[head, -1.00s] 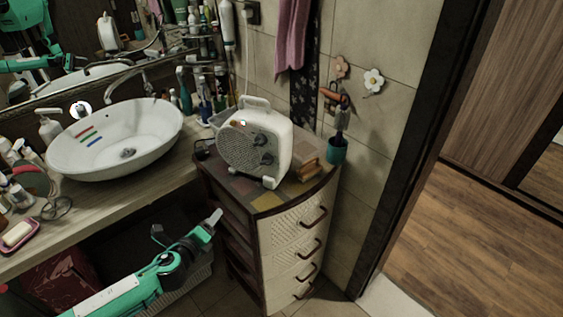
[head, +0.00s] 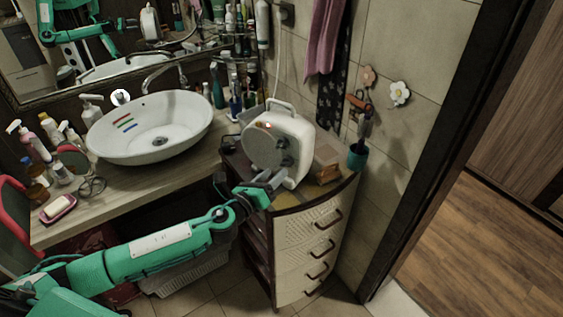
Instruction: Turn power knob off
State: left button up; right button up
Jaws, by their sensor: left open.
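A white fan heater (head: 296,130) with a round grey front grille stands upright on the small cabinet. A lit orange-red lamp shows near the top of its front. Two dark knobs sit on the right part of the front, an upper knob (head: 281,143) and a lower knob (head: 286,161). I cannot read which one is the power knob or how it is set. My left gripper (head: 270,180) is open and empty, close in front of the heater's lower front, just below the lower knob. I cannot tell whether it touches the heater. My right gripper is not directly in view.
The cabinet (head: 310,225) has several drawers with dark handles. A white basin (head: 150,128) and bottles stand on the counter to the left. The floor at right is clear.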

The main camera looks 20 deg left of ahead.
aim_at(284, 164)
pick_arm(q)
jog(key=p+x, duration=0.1)
jog(key=x, duration=0.3)
jog(key=shift+w+d, duration=0.1)
jog(key=shift+w, duration=0.3)
jog(key=c, duration=1)
jog(key=shift+o, duration=0.2)
